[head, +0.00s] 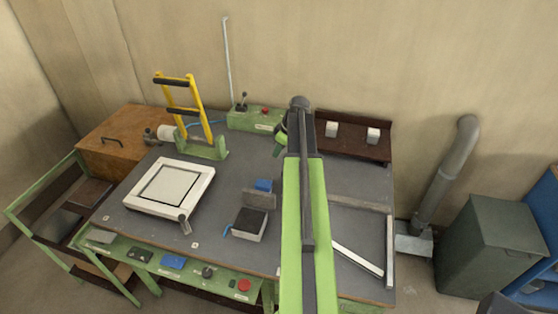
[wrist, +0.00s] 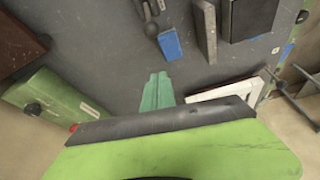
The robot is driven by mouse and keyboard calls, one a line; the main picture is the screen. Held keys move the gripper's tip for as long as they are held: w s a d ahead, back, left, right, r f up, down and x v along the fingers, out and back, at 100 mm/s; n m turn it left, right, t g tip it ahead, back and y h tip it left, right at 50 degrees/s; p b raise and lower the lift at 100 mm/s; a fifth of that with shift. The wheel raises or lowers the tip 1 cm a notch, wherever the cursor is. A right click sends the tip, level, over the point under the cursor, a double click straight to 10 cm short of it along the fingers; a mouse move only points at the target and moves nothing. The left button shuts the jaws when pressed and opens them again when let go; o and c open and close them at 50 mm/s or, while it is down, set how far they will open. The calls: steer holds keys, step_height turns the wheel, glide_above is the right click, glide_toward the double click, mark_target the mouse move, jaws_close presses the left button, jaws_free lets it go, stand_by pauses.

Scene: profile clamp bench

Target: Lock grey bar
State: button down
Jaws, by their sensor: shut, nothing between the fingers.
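A grey bar (head: 362,204) lies on the dark bench top to the right of my arm, near white bars. A short upright grey plate (head: 259,200) stands by a blue block (head: 263,185) and a black-topped block (head: 250,223); I cannot tell which grey piece the task means. The plate (wrist: 205,30) and blue block (wrist: 170,45) also show in the wrist view. A yellow frame lever (head: 182,100) with black grips stands upright on a green base (head: 208,150). My gripper (head: 281,138) is shut and empty above the bench back, partly hidden by my arm.
A white square frame (head: 140,203) lies on the left of the bench. A green control box (head: 255,119) and a brown shelf (head: 352,147) with two white blocks line the back. A wooden box (head: 115,142) stands at left. A grey pipe (head: 447,175) rises at right.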

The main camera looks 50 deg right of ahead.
steer(key=b+x, duration=0.9)
steer(key=x, duration=0.2)
steer(key=s, duration=0.1)
steer(key=s+d+r, duration=0.1)
steer(key=s, duration=0.2)
steer(key=shift+s+d+r+p, duration=0.2)
steer(key=shift+d+p, duration=0.05)
steer(key=shift+p, duration=0.15)
